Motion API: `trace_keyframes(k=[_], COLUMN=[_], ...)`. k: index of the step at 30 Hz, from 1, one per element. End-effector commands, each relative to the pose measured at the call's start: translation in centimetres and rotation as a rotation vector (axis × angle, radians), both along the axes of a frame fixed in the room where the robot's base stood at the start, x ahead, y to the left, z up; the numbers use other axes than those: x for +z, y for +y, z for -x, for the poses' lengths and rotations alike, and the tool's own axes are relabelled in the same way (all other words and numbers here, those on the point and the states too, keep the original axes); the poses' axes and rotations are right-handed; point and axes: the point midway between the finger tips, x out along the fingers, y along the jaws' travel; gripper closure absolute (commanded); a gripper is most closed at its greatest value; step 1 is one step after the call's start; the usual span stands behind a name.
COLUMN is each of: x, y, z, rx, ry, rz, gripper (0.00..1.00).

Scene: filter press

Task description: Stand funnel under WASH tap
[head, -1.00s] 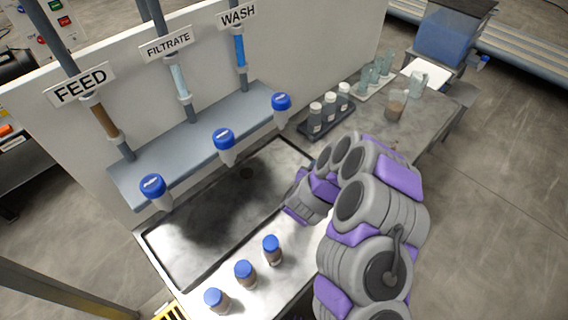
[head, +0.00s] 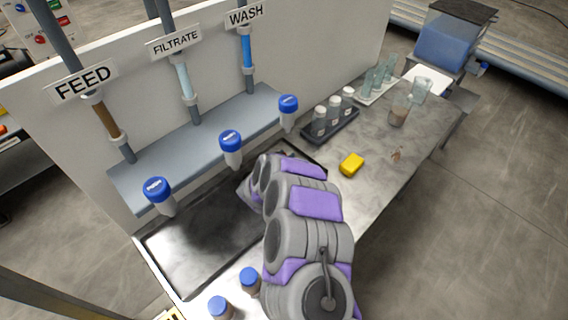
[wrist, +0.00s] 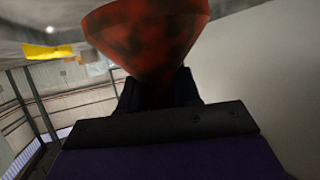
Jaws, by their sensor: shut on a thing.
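The red funnel (wrist: 150,35) with dark smears fills the top of the wrist view, its wide cone beyond the fingers. My gripper (wrist: 158,92) is shut on the funnel's narrow part. In the head view my arm hides both gripper and funnel; the arm's far end reaches over the sink tray (head: 190,255), near the middle tap. The WASH sign (head: 246,14) hangs at the back above a blue sight tube. The WASH tap (head: 288,104), with a blue cap, is the rightmost of the three. The spot right below it is partly covered by my arm.
The FILTRATE tap (head: 231,145) and FEED tap (head: 158,193) stand left of it. Blue-capped bottles (head: 221,306) stand at the front edge.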

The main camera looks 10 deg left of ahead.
Motion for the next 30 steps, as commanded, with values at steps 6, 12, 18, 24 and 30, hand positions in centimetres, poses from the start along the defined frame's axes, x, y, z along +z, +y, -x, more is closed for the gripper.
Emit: trace_keyframes(k=[6, 12, 18, 24, 30], x=[-1.2, -3.7, -3.6, -3.5, -3.3], y=[-0.3, 0.2, 0.5, 0.1, -0.2], z=[-0.2, -0.2, -0.2, -0.2, -0.2], rx=[-0.004, -0.004, -0.002, -0.004, -0.004], ry=[0.001, -0.001, -0.002, 0.0, 0.0], rz=[-0.008, 0.002, 0.002, -0.002, -0.007], gripper=[0.97, 0.97, 0.97, 0.5, 0.42])
